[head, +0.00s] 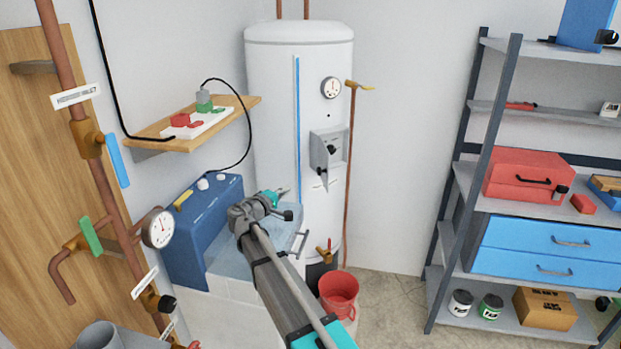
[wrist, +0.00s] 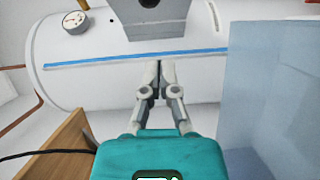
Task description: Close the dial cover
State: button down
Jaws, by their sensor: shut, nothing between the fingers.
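A grey dial box (head: 318,152) with a dark knob is on the front of the white water heater. Its knob shows, so the dial is uncovered. A pale flap (head: 333,181) seems to hang below the box, but its exact shape is hard to tell. In the wrist view the grey box (wrist: 165,24) is at the top middle, partly cut off by the frame edge. My gripper (head: 286,190) is in front of the heater, left of and below the box, apart from it. Its fingers (wrist: 160,64) are together and empty, pointing at the heater.
A blue box (head: 195,240) stands left of my gripper. A wooden shelf (head: 155,141) with small items is above it. A round gauge (head: 331,88) and a copper pipe (head: 349,190) are on or beside the heater. A red bucket (head: 340,288) stands below.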

jog(key=shift+w+a+r+t, duration=0.25)
jog(key=shift+a+r+t, duration=0.15)
jog(key=shift+a, duration=0.3)
jog(key=shift+d+f, duration=0.1)
jog(key=s+d+x, duration=0.1)
jog(key=d+x, duration=0.1)
jog(key=x, duration=1)
jog(key=shift+d, duration=0.3)
jog(key=shift+s+a+f+n+y, duration=0.1)
jog(key=shift+s+a+n+y, duration=0.05)
jog(key=shift+n+y, duration=0.15)
